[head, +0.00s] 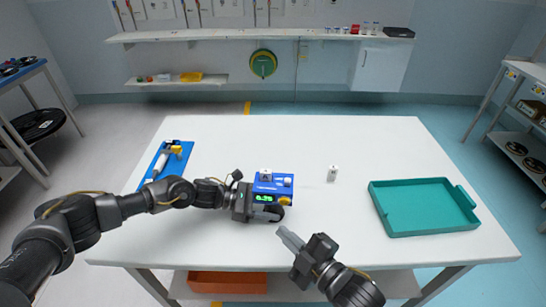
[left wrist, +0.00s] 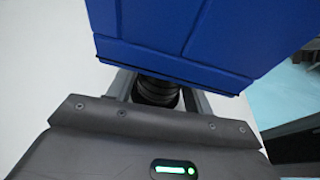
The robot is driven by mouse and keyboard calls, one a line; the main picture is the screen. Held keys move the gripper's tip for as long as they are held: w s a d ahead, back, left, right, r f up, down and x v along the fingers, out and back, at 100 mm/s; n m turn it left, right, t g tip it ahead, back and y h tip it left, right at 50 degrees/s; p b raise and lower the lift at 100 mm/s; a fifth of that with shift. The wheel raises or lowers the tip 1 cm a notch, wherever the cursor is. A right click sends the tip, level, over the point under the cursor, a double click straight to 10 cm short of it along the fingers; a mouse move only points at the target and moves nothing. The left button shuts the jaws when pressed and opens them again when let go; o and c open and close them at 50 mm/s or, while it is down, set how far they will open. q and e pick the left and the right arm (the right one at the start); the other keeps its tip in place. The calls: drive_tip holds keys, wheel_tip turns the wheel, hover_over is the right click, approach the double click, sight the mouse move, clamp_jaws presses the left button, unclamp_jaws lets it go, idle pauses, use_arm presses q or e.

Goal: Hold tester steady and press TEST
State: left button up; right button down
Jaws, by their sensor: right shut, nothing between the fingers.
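The blue tester (head: 272,181) with a green lit display stands on the white table (head: 330,140), near its front middle. A yellow-orange knob or button (head: 284,201) is on its lower right front; no TEST label is readable. My left gripper (head: 262,212) is at the tester's lower left front. In the left wrist view, its fingers run under the blue tester body (left wrist: 190,35) and close on a black ribbed grip (left wrist: 157,91); the fingertips are hidden. My right gripper (head: 283,233) is shut and empty, just in front of the tester and apart from it.
A small white battery-like block (head: 332,173) stands right of the tester, and another white piece (head: 266,174) sits on its top. A teal tray (head: 424,207) is at the right. A blue board with tools (head: 165,162) lies at the left. The table's back is clear.

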use_arm(q)
drive_tip(key=o, duration=0.4)
